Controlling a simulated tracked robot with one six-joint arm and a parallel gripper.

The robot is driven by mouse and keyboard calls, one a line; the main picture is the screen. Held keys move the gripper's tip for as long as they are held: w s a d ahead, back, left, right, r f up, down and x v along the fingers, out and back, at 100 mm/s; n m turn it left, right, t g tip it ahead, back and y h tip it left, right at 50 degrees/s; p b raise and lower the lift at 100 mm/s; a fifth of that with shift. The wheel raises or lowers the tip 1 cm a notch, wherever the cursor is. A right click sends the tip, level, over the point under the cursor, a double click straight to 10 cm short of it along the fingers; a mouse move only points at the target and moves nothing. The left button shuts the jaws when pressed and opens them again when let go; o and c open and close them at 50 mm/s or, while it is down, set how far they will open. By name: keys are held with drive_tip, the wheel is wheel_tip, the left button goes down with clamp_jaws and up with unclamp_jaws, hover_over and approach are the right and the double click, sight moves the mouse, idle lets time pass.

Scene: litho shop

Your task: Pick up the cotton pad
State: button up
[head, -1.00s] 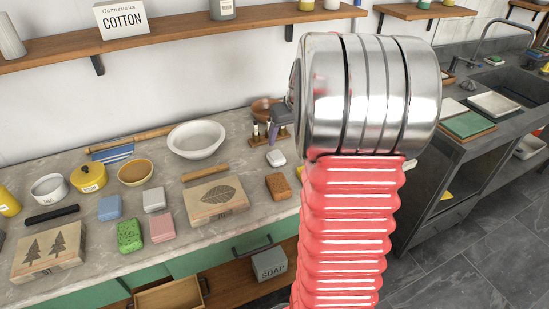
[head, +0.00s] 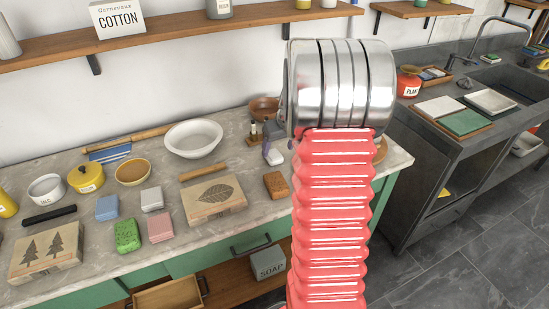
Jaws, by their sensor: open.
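A small white rounded pad (head: 276,157), which looks like the cotton pad, lies on the grey stone counter (head: 100,195), left of my arm. My gripper (head: 269,147) shows only in part past the left side of my arm. A greyish-purple finger points down right beside the white pad, overlapping its left side in the picture. The gripper is open and holds nothing that I can see. The other finger is hidden, and I cannot tell whether the finger touches the pad.
A brown sponge (head: 275,184) and a leaf-carved block (head: 216,202) lie nearer. Pink (head: 160,228), green (head: 126,236) and pale grey (head: 152,199) blocks lie left. My arm hides the counter's right part.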

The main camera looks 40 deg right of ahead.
sight(275, 156)
drive_tip(key=shift+f, duration=0.1)
drive_tip(key=shift+x, duration=2.65)
drive_tip(key=shift+a, duration=0.1)
drive_tip(key=c, duration=1.2)
wheel_tip(275, 156, up, 10)
